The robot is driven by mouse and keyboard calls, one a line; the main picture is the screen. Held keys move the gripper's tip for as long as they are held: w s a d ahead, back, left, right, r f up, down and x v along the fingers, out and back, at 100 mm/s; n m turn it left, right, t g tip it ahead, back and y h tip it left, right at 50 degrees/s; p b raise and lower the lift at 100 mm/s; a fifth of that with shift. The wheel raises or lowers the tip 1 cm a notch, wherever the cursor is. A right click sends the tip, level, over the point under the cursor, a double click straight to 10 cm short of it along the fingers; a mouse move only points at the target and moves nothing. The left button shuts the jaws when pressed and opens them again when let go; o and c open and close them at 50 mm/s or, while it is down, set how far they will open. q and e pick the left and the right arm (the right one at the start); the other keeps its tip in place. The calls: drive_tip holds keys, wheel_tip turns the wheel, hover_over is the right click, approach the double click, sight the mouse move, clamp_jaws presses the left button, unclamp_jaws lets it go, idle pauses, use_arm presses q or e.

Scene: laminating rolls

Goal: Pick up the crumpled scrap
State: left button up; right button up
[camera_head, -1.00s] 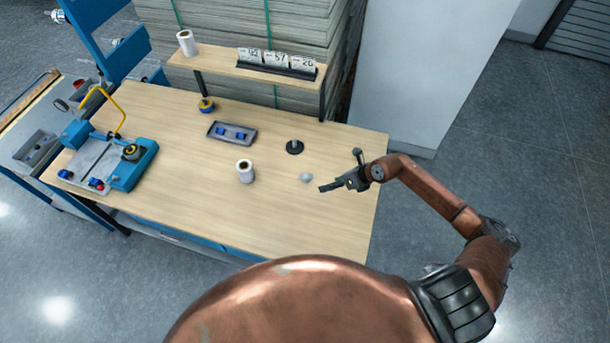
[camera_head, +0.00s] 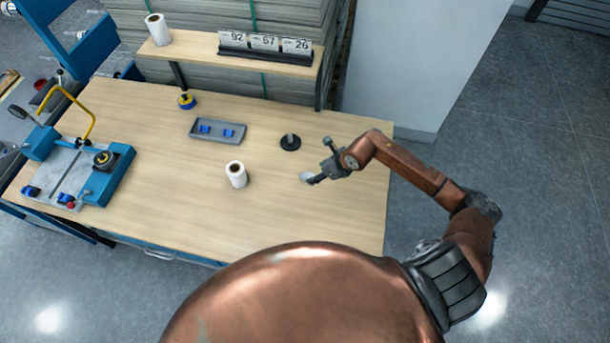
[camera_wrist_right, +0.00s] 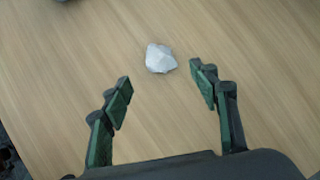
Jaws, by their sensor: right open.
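The crumpled scrap (camera_head: 305,177) is a small whitish lump on the wooden table, right of the white roll. In the right wrist view the scrap (camera_wrist_right: 160,58) lies on bare wood, just beyond the fingertips and between their lines. My right gripper (camera_head: 316,178) is at the scrap's right side in the head view and partly overlaps it there. In the wrist view my right gripper (camera_wrist_right: 160,80) is open and empty, its two green-padded fingers spread wide. My left gripper is not in view.
A white roll (camera_head: 236,174) stands left of the scrap. A black disc with a peg (camera_head: 290,142) is behind it. A grey tray (camera_head: 217,131) with blue pieces, a blue machine (camera_head: 100,180) and a shelf with number cards (camera_head: 265,44) are further off. The table front is clear.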

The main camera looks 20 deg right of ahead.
sight(308, 176)
drive_tip(key=p+x, duration=0.1)
drive_tip(key=x, duration=0.6)
drive_tip(key=shift+w+a+f, duration=0.1)
drive_tip(key=shift+w+f, duration=0.15)
drive_tip(key=c, duration=0.9)
